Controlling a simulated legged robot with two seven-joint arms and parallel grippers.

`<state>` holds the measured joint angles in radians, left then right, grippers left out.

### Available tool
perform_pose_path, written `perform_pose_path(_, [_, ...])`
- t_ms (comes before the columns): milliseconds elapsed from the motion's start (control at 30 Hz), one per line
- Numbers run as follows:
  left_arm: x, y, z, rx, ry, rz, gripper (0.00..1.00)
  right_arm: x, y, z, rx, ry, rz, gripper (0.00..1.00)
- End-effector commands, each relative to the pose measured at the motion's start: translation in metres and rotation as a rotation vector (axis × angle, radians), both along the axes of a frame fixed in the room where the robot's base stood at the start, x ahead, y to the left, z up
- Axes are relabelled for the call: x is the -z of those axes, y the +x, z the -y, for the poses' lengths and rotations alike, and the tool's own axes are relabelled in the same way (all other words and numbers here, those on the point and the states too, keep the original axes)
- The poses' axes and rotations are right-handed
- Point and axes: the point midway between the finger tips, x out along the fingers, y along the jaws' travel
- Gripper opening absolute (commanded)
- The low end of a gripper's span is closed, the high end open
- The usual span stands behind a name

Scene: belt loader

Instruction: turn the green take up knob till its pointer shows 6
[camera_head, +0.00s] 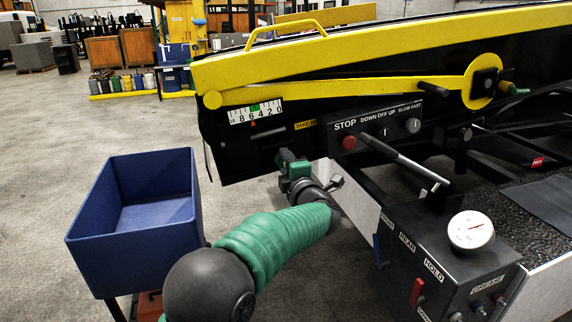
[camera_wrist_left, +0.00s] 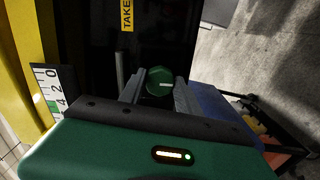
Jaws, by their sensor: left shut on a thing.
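The green take up knob (camera_wrist_left: 160,82), with a pale line on its face, sits between the two fingers of my left gripper (camera_wrist_left: 160,92) in the left wrist view. The fingers are shut on its sides. In the head view my left gripper (camera_head: 285,160) reaches the dark panel below the yellow TAKE UP label (camera_head: 305,125) and hides the knob. The white number scale (camera_head: 256,112) is left of the label, with a green band near 4. A small red pointer (camera_head: 253,122) appears under it, around 6 to 4; the exact reading is too small to tell. My right gripper is out of view.
A panel with a red STOP button (camera_head: 349,142) and a projecting lever (camera_head: 405,160) lies right of my gripper. A dark control box (camera_head: 450,262) with a round gauge (camera_head: 471,230) stands at the lower right. A blue bin (camera_head: 130,250) is at the left.

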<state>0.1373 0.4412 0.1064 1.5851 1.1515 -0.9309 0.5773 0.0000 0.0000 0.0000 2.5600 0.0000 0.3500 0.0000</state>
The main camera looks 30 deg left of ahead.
Motion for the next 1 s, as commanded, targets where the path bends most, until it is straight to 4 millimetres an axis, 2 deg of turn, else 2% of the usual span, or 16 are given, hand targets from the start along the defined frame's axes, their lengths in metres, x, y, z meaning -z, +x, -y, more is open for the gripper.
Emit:
perform_pose_path(33, [-0.003,0.001,0.0,0.003,0.005,0.004,0.0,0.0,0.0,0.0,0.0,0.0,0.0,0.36])
perform_pose_path(67, [-0.003,0.001,0.0,0.003,0.005,0.004,0.43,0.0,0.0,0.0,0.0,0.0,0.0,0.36])
perform_pose_path(200, [-0.002,0.001,0.0,0.002,0.003,0.003,0.61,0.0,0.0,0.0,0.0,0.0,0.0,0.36])
perform_pose_path(567, [-0.002,-0.004,0.004,0.001,0.003,0.001,0.61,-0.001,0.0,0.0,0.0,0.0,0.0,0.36])
perform_pose_path(667, [-0.003,-0.013,0.017,0.004,0.002,0.001,0.61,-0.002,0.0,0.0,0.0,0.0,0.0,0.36])
perform_pose_path(1000, [-0.002,-0.076,0.091,0.006,0.003,0.0,0.61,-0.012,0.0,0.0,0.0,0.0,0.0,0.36])
